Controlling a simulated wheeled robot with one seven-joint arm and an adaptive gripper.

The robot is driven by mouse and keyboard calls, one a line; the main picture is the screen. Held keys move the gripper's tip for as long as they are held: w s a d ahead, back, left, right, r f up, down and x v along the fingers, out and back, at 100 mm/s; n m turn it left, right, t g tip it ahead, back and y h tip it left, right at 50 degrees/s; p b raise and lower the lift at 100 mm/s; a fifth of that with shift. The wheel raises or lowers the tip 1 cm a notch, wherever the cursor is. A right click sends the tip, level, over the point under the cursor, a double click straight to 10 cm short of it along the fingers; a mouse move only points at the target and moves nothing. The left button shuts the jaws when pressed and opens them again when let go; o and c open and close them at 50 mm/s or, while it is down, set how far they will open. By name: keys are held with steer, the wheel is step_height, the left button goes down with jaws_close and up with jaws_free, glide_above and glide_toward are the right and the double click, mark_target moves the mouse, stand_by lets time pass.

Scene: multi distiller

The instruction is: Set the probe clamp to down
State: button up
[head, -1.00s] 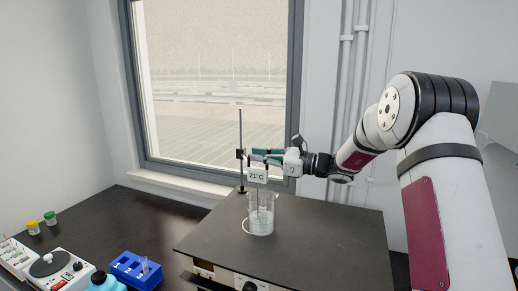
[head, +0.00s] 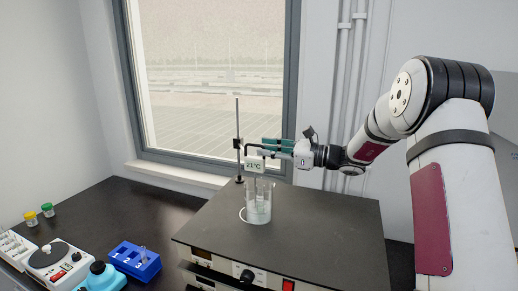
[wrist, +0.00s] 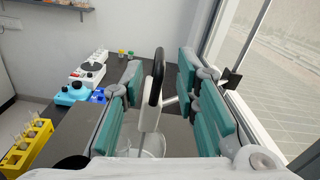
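The probe clamp (head: 237,143) is a small black block on a thin upright stand rod, partway up, in the head view. A black, curved arm reaches right from it to a white probe display (head: 254,164) reading 21°C. This hangs above a glass beaker (head: 258,208); I cannot tell how deep the probe reaches. My gripper (head: 277,147), with teal fingers, is just right of the display. In the wrist view my gripper (wrist: 160,90) is open, with the black probe handle (wrist: 156,78) between its fingers and a visible gap on both sides.
The beaker stands on a dark flat-topped device (head: 300,226). A window is behind the stand. A yellow rack (wrist: 27,145) shows in the wrist view.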

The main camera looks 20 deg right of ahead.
steer(key=v, duration=0.8)
steer(key=shift+s+d, duration=0.15)
steer(key=shift+s, duration=0.05)
steer(key=s+a+r+n+g+h, duration=0.2)
steer(key=s+a+n+g+h, duration=0.4)
steer(key=s+a+n, duration=0.7)
steer(key=s+d+f+n+t+h, duration=0.1)
steer(key=s+d+n+h, duration=0.2)
steer(key=s, duration=2.1)
steer(key=n+h, duration=0.5)
steer(key=n, duration=0.2)
steer(key=shift+f+h, duration=0.3)
steer(key=shift+f, duration=0.05)
steer(key=shift+s+a, duration=0.1)
steer(key=shift+s, duration=0.05)
